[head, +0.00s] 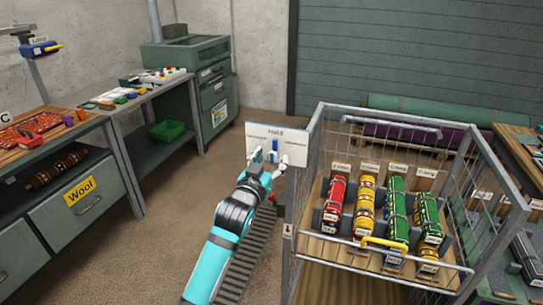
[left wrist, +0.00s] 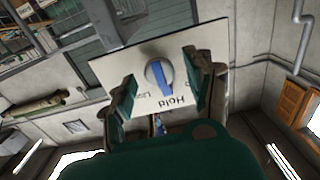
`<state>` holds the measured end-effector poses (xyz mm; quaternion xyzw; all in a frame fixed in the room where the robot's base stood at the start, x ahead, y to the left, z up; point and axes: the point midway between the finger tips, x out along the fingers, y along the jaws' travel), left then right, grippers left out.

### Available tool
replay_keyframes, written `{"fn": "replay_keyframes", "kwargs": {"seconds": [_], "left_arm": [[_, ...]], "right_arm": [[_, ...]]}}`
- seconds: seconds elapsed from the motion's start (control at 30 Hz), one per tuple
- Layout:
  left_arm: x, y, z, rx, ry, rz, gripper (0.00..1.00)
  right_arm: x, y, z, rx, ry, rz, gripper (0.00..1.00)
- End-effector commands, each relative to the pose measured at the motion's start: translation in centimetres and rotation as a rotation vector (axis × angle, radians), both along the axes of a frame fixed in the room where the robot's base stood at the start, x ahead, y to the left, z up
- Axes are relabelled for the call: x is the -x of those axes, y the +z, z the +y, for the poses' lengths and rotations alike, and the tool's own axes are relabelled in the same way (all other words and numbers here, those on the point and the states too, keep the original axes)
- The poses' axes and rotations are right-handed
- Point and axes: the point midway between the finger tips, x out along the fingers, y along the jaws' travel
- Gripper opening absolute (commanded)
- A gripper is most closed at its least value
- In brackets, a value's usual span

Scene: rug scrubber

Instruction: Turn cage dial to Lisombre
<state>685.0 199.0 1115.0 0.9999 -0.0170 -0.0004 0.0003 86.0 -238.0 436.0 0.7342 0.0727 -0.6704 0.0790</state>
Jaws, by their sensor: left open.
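The cage dial (head: 275,146) is a blue pointer on a pale round base, on a white sign plate (head: 293,136) at the cage's left front post. In the left wrist view the dial (left wrist: 159,75) appears upside down, its blue bar in line with the word "Hold" on the plate (left wrist: 112,68). Smaller words stand to either side; I cannot read them surely. My left gripper (head: 271,163) is open in front of the plate. In the left wrist view its fingers (left wrist: 161,90) stand on either side of the dial, apart from it. My right gripper is not in view.
The wire cage (head: 316,160) right of the plate holds red, yellow and green rolls (head: 397,210) and has a yellow handle (head: 384,243). A workbench with a "Wool" drawer (head: 75,205) is at left, a green cabinet (head: 212,85) behind. Bare floor lies between.

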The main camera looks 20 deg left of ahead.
Motion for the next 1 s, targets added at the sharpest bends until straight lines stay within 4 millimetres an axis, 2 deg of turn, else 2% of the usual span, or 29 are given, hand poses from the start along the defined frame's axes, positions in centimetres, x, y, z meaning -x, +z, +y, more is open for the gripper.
{"fn": "replay_keyframes", "kwargs": {"seconds": [0.13,0.43,0.83,1.0], "left_arm": [[-0.87,0.02,-0.05,0.000,0.000,0.000,0.54],[-1.00,0.00,-0.06,0.000,0.000,0.000,0.53],[-0.98,-0.01,-0.05,-0.001,0.000,0.000,0.01],[-0.98,0.00,-0.05,-0.007,0.000,0.000,0.00]], "right_arm": [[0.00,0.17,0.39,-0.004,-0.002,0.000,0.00],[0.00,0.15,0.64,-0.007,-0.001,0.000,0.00],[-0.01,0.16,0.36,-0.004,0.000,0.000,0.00],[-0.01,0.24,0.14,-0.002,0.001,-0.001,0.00]]}}
